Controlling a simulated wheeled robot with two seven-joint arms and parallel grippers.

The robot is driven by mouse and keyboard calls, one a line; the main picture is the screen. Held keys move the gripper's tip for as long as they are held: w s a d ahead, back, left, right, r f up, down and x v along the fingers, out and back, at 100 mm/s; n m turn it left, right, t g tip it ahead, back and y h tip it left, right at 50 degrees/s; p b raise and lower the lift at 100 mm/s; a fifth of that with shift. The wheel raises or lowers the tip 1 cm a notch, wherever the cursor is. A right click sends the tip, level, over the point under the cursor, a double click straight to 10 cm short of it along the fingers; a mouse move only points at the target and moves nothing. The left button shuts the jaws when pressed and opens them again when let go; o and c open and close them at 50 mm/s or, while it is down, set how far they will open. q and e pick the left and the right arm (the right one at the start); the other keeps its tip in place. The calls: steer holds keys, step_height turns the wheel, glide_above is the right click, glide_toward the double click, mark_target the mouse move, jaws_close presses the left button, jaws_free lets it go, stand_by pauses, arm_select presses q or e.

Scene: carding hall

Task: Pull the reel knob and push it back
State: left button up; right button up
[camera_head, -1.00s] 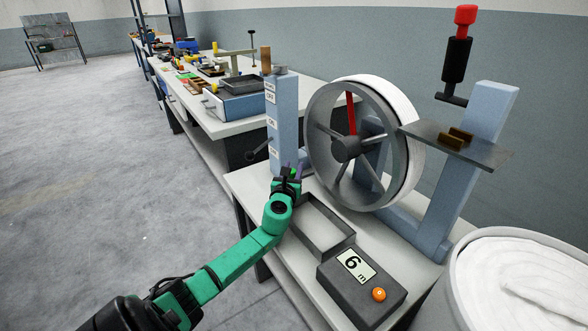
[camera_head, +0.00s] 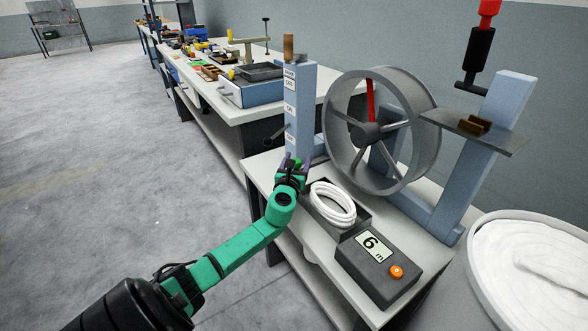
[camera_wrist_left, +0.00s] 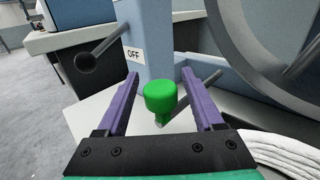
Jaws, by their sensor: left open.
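My left gripper (camera_head: 291,163) is at the foot of the blue post, beside the reel (camera_head: 381,130). In the left wrist view it is open (camera_wrist_left: 174,77), with its two purple fingers apart. A green knob (camera_wrist_left: 160,97) on a short stem shows between the fingers, with gaps on both sides. The grey reel is bare, with spokes, a dark hub and one red spoke. My right gripper is not in view.
A white coil (camera_head: 333,204) lies in the tray (camera_head: 350,229). A counter box (camera_head: 378,267) reads 6 m and has an orange button. The blue post (camera_head: 300,105) carries labels and a lever. A can of white sliver (camera_head: 530,262) stands at right.

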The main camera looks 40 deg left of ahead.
arm_select(q)
steer(key=p+v, duration=0.1)
steer(key=v, duration=1.3)
